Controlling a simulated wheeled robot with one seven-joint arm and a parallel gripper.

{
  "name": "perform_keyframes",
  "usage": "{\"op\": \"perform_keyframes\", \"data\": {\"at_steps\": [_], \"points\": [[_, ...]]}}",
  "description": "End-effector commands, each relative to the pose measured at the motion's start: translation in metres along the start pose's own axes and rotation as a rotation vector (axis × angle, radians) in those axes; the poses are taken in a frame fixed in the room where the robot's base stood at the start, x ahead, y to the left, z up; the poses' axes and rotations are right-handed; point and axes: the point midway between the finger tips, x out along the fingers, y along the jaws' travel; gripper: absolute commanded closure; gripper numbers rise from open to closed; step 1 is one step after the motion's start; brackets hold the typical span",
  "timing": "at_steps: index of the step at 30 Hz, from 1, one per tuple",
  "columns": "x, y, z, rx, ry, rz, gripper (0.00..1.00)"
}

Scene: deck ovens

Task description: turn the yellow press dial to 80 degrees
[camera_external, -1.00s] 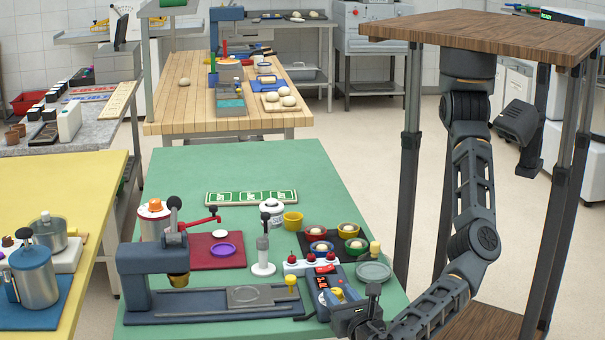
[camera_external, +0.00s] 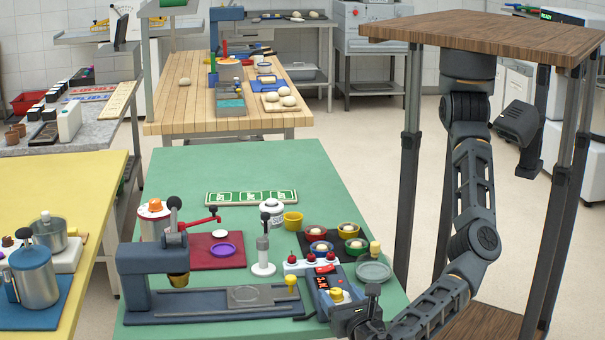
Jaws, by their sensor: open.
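The yellow press dial (camera_external: 337,294) sits on the near end of a blue control box (camera_external: 322,284) with a small red display, at the right front of the green table. My gripper (camera_external: 342,308) is low over the front edge of the table, right beside the dial on its near side. Its jaws are open, but the fingertips are small and partly hidden. I cannot tell whether they touch the dial. The dial's angle and the display's figures are too small to read.
The blue press (camera_external: 150,262) stands to the left, with a yellow-knobbed lever (camera_external: 291,284) close to the box. A white block with red buttons (camera_external: 297,266), a grey-green dish (camera_external: 373,271) and several small bowls stand just behind. The back of the green table (camera_external: 240,165) is clear.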

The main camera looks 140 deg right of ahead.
Motion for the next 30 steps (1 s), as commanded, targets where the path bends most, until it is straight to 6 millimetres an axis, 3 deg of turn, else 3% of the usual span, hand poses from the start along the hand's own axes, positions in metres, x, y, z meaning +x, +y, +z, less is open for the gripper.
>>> {"op": "perform_keyframes", "data": {"at_steps": [20,30], "points": [[-0.050,0.000,-0.007,-0.004,0.006,0.002,0.40],[-0.058,0.004,-0.008,0.001,-0.002,0.009,0.40]]}}
